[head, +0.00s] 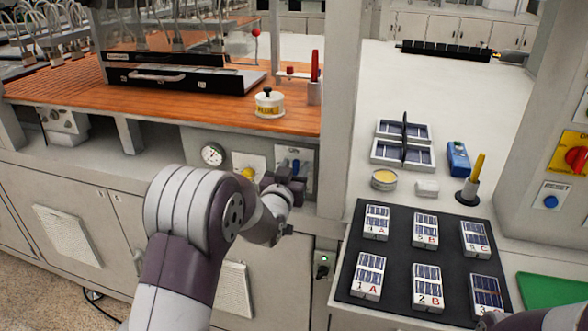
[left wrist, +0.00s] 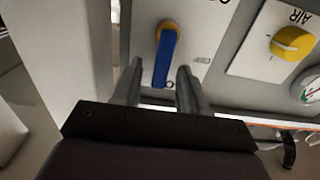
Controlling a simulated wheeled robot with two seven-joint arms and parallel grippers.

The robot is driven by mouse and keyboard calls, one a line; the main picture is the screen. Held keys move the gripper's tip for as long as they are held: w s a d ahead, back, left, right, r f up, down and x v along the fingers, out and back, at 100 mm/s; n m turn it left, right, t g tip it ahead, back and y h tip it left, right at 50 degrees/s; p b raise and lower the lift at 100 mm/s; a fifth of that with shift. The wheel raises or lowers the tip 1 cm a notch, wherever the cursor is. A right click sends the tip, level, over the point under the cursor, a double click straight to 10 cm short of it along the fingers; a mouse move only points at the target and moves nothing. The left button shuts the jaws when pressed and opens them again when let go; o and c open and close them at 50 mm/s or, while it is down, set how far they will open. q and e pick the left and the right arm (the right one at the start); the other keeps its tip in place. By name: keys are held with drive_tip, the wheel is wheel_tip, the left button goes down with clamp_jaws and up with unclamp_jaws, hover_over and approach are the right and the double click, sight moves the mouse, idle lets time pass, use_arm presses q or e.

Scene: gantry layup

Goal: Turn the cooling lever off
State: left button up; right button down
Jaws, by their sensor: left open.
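The cooling lever is a blue handle on a yellow-orange pivot, mounted on a pale panel. In the left wrist view the lever (left wrist: 162,62) points from its pivot toward my gripper, with its end between the two fingers in the picture. My left gripper (left wrist: 160,70) is open, a finger on each side of the lever; contact cannot be told. In the head view my left gripper (head: 284,178) is in front of the panel under the wooden counter, covering part of the cooling panel (head: 305,157). Only a piece of my right arm shows at the bottom right.
A yellow AIR knob (left wrist: 292,42) and a round gauge (head: 212,154) are beside the lever. The wooden counter (head: 170,100) overhangs the panel. A post (head: 345,90) stands to the right, then a black mat (head: 395,255) with several labelled cell stacks.

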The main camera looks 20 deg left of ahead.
use_arm(q)
drive_tip(key=shift+c, duration=0.3)
clamp_jaws()
drive_tip(key=shift+a, duration=0.1)
drive_tip(key=a+n+b, duration=0.1)
drive_tip(key=n, duration=0.3)
drive_tip(key=a+f+n+b, duration=0.1)
drive_tip(key=n+b, duration=0.1)
drive_tip(key=n, duration=0.2)
drive_tip(key=a+f+n+b, duration=0.1)
drive_tip(key=n+b, duration=0.1)
drive_tip(key=n, duration=0.3)
drive_tip(key=shift+a+f, duration=0.15)
drive_tip(key=shift+a, duration=0.05)
drive_tip(key=shift+a+f+n+b, duration=0.1)
drive_tip(key=shift+f+n, duration=0.15)
drive_tip(key=shift+n, duration=0.6)
drive_tip(key=shift+a+f+n+b, duration=0.15)
drive_tip(key=shift+f+n, duration=0.15)
drive_tip(key=shift+n, duration=0.5)
drive_tip(key=shift+d+f+n+b, duration=0.1)
drive_tip(key=shift+f+n, duration=0.15)
drive_tip(key=shift+n, duration=0.6)
